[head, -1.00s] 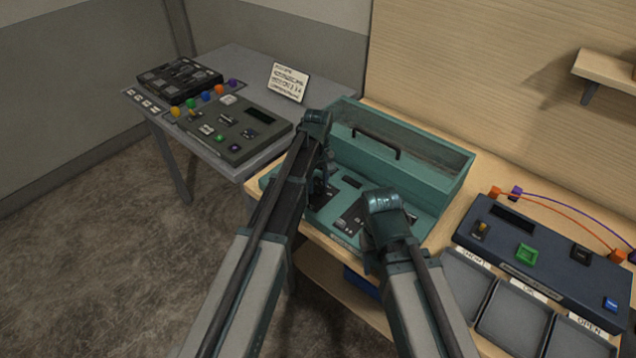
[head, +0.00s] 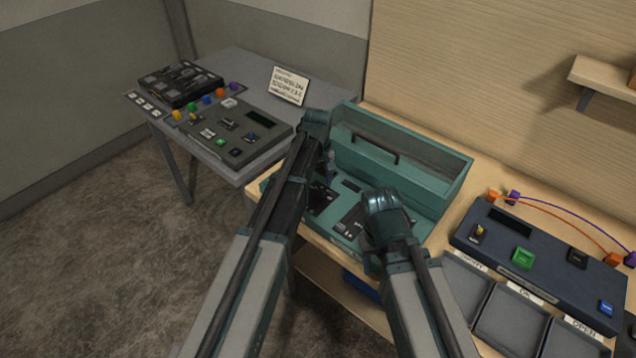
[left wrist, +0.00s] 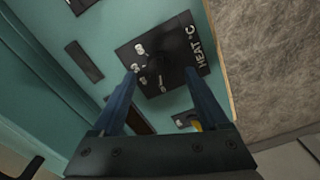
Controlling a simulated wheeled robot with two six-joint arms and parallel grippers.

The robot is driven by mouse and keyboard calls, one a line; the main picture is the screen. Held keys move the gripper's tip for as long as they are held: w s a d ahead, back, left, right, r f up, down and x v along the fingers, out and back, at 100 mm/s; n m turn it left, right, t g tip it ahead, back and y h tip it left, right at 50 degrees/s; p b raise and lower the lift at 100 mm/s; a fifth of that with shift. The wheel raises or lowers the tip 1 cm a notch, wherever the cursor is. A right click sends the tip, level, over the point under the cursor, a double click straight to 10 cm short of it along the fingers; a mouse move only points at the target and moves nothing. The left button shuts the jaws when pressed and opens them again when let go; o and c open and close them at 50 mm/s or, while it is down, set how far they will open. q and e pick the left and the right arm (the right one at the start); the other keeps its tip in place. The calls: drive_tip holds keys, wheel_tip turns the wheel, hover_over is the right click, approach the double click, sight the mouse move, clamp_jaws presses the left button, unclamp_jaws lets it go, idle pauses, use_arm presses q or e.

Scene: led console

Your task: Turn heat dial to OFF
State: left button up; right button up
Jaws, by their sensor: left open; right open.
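The teal console (head: 435,165) stands on the wooden bench. In the left wrist view its black heat plate (left wrist: 190,38) carries the label "HEAT °C" and pale number marks around a dark dial (left wrist: 152,66). The dial's pointer setting is too dark to read. My left gripper (left wrist: 162,78) is open, with its two blue fingers over the plate, one on each side of the dial; contact cannot be told. In the head view my left gripper (head: 326,180) is over the console's left part and largely hides the heat plate. My right gripper (head: 385,215) is above the console's front, its fingertips hidden.
A dark blue console (head: 545,262) with cables is at the right, behind labelled grey trays (head: 510,320). A grey side table (head: 225,65) at the left holds another panel (head: 250,140) and a sign card (head: 288,85). The teal console's handle (head: 375,148) stands behind my grippers.

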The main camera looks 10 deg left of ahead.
sight(318, 190)
use_arm(q)
wheel_tip(318, 190, up, 12)
drive_tip(key=p, duration=1.1)
drive_tip(key=shift+f, duration=0.1)
drive_tip(key=s+d+f+m+b, duration=0.2)
drive_tip(key=s+f+m+b, duration=0.1)
drive_tip(key=s, duration=0.5)
drive_tip(key=s+d+f+m+b, duration=0.2)
drive_tip(key=s+f+m+b, duration=0.2)
drive_tip(key=s, duration=0.4)
drive_tip(key=s+d+f+m+y+b, duration=0.1)
drive_tip(key=s+d+f+m+b, duration=0.2)
drive_tip(key=s, duration=0.5)
wheel_tip(318, 190, down, 2)
drive_tip(key=m+b, duration=0.1)
drive_tip(key=b, duration=0.1)
drive_tip(key=shift+s+f+b, duration=0.2)
drive_tip(key=shift+s+b, duration=0.1)
drive_tip(key=shift+b, duration=0.05)
